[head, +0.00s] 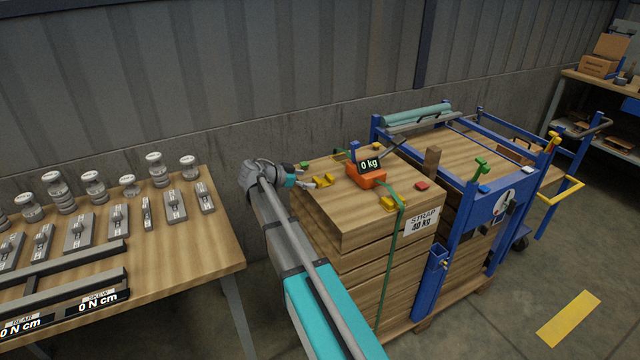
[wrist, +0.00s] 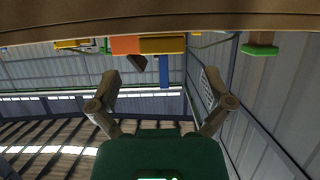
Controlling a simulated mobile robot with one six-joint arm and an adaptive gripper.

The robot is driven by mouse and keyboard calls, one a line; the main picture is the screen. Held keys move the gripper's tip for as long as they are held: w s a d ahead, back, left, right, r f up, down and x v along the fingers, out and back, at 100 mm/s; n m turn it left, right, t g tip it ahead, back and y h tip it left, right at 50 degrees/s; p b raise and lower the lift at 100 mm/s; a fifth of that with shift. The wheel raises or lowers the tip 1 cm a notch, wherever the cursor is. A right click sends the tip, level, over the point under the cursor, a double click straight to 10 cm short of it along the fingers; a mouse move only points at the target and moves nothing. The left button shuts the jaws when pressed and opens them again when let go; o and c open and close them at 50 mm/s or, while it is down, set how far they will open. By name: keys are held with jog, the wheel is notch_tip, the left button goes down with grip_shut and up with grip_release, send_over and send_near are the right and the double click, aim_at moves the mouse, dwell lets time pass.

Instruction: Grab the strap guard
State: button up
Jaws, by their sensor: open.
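One yellow piece (head: 323,181) lies near the stack's left edge, just right of my gripper (head: 301,181). The other yellow piece (head: 390,203) sits at the front edge by the green strap (head: 392,260). The fingertips are hard to make out in the head view.
The orange tensioner (head: 366,175) with a "0 kg" display stands on the stack. A green block (head: 305,164) lies behind my gripper, and a red block (head: 421,186) at right. A blue frame (head: 490,205) stands right of the stack.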

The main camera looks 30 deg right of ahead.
aim_at(316, 180)
jog(key=shift+b+x, duration=0.75)
jog(key=shift+x, duration=1.45)
jog(key=shift+w, duration=0.1)
jog(key=c, duration=1)
